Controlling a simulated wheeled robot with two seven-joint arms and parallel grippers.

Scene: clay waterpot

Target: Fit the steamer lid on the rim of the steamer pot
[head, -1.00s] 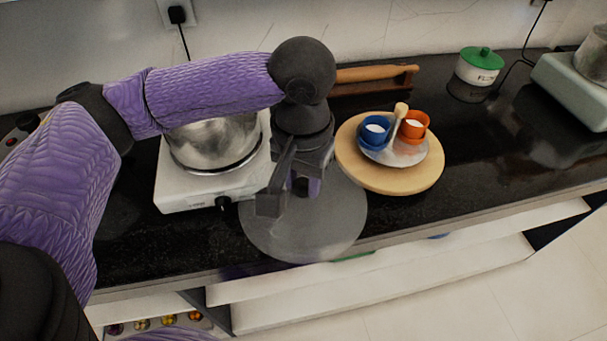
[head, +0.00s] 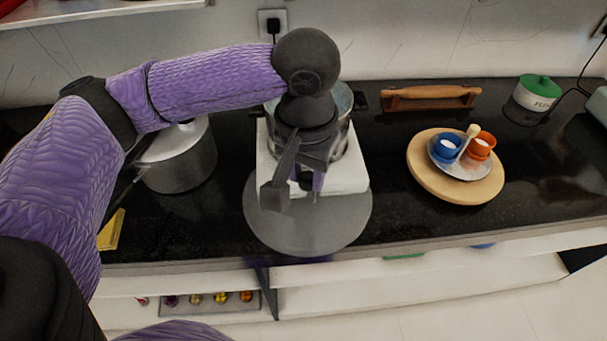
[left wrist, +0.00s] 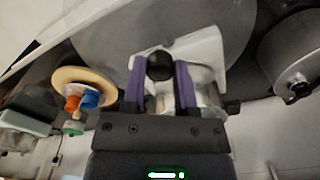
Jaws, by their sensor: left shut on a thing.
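The steamer lid is a wide grey disc (head: 335,225), roughly level at the front of the counter in the head view. My left gripper (head: 305,188) is above its middle, shut on its knob. In the left wrist view, the black knob (left wrist: 160,66) sits between the two purple fingers. The steamer pot (head: 342,105) is an open metal pot with dark side handles on a white cooker (head: 345,178). It stands behind my gripper, which hides much of it. The lid is in front of the pot, apart from its rim. My right gripper is not in view.
A lidded metal pot (head: 180,160) stands left of the cooker. A round wooden board (head: 432,182) with a plate and blue and orange cups is to the right. A rolling pin on its stand (head: 430,97) lies behind. The counter between cooker and board is clear.

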